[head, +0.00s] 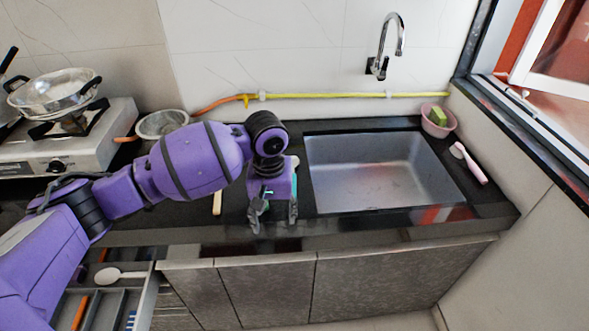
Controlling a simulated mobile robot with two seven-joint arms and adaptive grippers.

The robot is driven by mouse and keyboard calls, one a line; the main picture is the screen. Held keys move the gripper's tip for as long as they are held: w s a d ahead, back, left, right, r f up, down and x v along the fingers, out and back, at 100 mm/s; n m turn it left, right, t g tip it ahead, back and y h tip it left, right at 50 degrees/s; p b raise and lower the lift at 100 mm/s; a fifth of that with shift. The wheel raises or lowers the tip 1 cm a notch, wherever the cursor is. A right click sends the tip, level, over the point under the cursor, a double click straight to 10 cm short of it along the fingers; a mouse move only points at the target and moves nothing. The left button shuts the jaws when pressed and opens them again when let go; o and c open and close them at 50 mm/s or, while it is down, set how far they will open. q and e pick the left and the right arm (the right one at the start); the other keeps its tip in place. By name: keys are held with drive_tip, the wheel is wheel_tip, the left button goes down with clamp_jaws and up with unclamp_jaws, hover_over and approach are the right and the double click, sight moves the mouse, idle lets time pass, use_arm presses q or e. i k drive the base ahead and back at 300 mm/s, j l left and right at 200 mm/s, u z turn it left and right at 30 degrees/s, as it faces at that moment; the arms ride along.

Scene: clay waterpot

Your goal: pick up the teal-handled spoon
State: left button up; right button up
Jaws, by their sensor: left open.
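My left gripper (273,218) points down over the front strip of the dark counter, left of the sink. Its jaws are open, with one finger at the left and one at the right. A small bit of teal (268,190) shows between the fingers; it looks like part of the teal-handled spoon. My right gripper is not in view.
The steel sink (375,170) lies right of the gripper. A light wooden stick (217,203) lies on the counter to the left. An open drawer (142,302) at lower left holds a white spoon (108,275). A brush (468,162) and pink bowl (438,123) are far right.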

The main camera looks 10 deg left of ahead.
sight(296, 160)
drive_tip(key=i, duration=0.9)
